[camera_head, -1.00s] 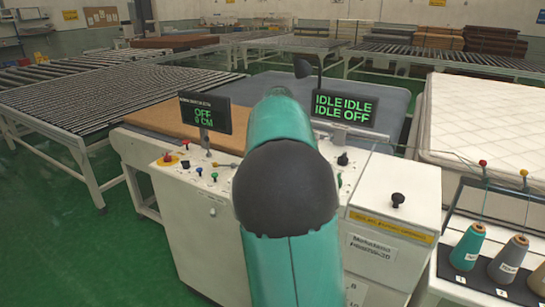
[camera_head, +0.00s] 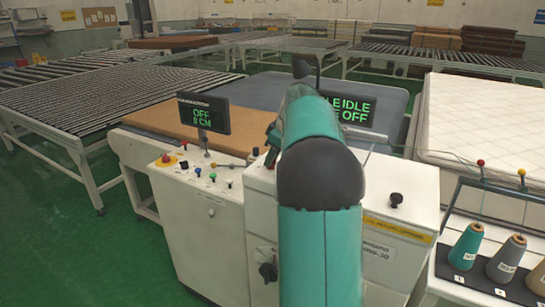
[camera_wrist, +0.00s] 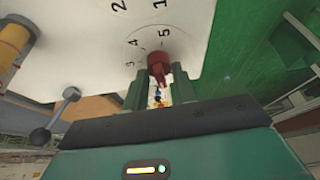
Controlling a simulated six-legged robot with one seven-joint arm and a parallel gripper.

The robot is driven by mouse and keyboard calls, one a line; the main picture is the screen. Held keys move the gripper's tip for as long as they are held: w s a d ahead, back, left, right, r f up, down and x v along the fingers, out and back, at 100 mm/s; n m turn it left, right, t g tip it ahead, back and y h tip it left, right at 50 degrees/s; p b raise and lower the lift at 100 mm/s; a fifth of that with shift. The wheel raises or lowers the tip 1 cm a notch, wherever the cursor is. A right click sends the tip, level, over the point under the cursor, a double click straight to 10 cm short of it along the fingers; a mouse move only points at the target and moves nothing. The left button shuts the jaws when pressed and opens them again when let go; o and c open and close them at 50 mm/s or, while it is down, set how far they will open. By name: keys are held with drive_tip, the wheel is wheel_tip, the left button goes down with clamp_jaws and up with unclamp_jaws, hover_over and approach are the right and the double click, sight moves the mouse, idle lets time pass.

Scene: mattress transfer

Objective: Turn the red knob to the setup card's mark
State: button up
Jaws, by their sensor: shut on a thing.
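The red knob (camera_wrist: 157,64) shows in the wrist view on a pale panel, by a dial with numbers that appear tilted or turned around it. My gripper (camera_wrist: 165,76) is shut on the knob, with green fingers on both sides. The fingers hide part of the knob, and I cannot tell which mark it points at. In the head view my own teal arm hides the red knob and my gripper. I cannot make out the setup card in either view.
A white machine (camera_head: 205,230) carries a left display (camera_head: 204,114) reading OFF, 0 CM, and a right display (camera_head: 352,108), partly covered. Small colored buttons sit near the left display. Spools (camera_head: 467,246) stand at the right. A mattress (camera_head: 480,120) lies behind; green floor is clear at left.

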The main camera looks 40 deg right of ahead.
drive_tip(key=shift+d+n+g+y, duration=0.1)
drive_tip(key=shift+n+g+y, duration=0.3)
drive_tip(key=shift+n, duration=1.2)
drive_tip(key=o, duration=1)
drive_tip(key=v, duration=1.3)
drive_tip(key=shift+s+d+r, duration=0.1)
drive_tip(key=shift+d+r, duration=0.15)
drive_tip(key=shift+r, duration=0.05)
drive_tip(key=shift+a, duration=0.1)
